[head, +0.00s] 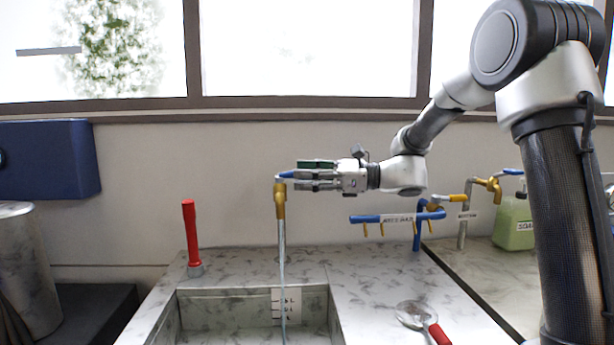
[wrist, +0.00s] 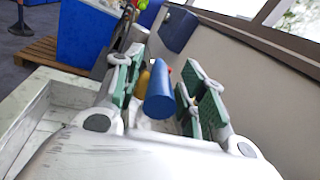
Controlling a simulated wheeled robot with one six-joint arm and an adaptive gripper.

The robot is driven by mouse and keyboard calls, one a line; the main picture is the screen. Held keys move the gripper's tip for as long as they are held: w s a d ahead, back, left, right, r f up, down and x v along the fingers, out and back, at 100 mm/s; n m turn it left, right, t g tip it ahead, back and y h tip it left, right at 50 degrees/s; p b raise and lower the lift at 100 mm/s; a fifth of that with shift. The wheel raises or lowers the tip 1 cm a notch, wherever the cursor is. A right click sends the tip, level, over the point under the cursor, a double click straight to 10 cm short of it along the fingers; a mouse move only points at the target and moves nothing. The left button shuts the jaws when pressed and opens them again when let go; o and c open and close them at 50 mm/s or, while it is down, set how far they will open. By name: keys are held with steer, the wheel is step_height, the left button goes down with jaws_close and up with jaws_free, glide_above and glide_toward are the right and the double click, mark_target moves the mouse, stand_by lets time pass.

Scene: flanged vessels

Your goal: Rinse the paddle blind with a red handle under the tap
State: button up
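The paddle blind with a red handle (head: 415,316) lies on the counter right of the sink. It has a round grey disc, and its red handle is cut off by the lower picture edge. The brass tap (head: 280,201) stands at the back of the sink, and a stream of water runs down from it. My gripper (head: 299,175) is at the tap's blue handle (head: 287,174). In the wrist view the blue handle (wrist: 160,92) sits between my open fingers (wrist: 158,82), with gaps on both sides. My gripper is far from the paddle blind.
The sink (head: 250,308) has a marked level scale on its back wall. A red upright handle (head: 190,232) stands left behind it. A blue rack with hooks (head: 385,218) stands on the right, before a green bottle (head: 513,225) and another tap (head: 484,183). Counter right of the sink is mostly clear.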

jaws_close()
steer(key=shift+s+m+t, duration=0.35)
steer(key=shift+m+t, duration=0.25)
steer(key=shift+t, duration=0.3)
steer(key=shift+o, duration=0.9)
jaws_free()
steer(key=v, duration=1.2)
steer(key=shift+r, duration=0.2)
